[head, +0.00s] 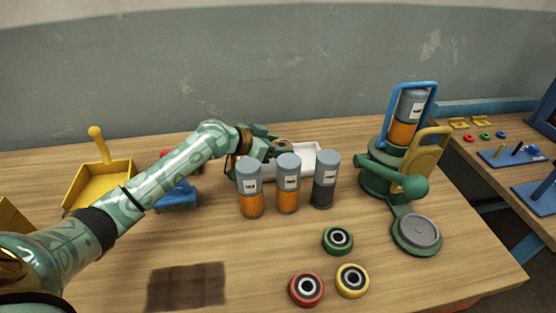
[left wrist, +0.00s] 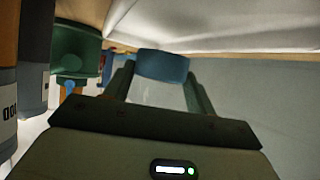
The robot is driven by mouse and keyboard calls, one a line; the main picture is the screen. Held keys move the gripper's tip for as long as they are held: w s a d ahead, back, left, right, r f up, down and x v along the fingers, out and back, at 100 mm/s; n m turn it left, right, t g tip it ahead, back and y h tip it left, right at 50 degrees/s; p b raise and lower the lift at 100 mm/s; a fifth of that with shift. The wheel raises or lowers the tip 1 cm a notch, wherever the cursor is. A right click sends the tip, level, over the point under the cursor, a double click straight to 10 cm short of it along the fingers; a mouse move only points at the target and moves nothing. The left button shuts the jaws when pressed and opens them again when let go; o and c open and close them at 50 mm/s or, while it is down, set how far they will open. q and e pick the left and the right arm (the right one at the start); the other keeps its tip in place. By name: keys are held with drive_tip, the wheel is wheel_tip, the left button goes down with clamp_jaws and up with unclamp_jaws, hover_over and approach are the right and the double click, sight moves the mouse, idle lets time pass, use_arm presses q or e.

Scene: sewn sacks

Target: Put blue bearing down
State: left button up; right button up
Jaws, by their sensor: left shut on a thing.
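My left gripper (head: 282,143) reaches across the table behind the row of canisters, by the white tray (head: 312,154). In the left wrist view its two fingers are closed on the blue bearing (left wrist: 163,66), which is held between the fingertips. The bearing is hidden or too small to make out in the head view. I cannot tell whether it touches the tray. A green bearing (head: 338,240), a red bearing (head: 306,289) and a yellow bearing (head: 352,280) lie flat at the front of the table. My right gripper is not seen.
Three canisters (head: 288,184) stand upright in front of the tray. A green machine (head: 381,180) with a canister (head: 406,118) stands at the right. A yellow dustpan-like scoop (head: 100,184) and a blue item (head: 177,197) are at the left.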

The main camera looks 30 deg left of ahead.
use_arm(q)
wheel_tip(320, 180, down, 4)
drive_tip(key=shift+b, duration=0.65)
drive_tip(key=shift+r, duration=0.15)
drive_tip(key=o, duration=0.9)
drive_tip(key=shift+f, duration=0.2)
drive_tip(key=shift+o, duration=0.2)
drive_tip(key=shift+s+r, duration=0.1)
drive_tip(key=shift+r, duration=0.15)
drive_tip(key=p+v, duration=0.3)
drive_tip(key=v, duration=0.9)
drive_tip(key=shift+d+f+p, duration=0.1)
drive_tip(key=shift+p, duration=0.2)
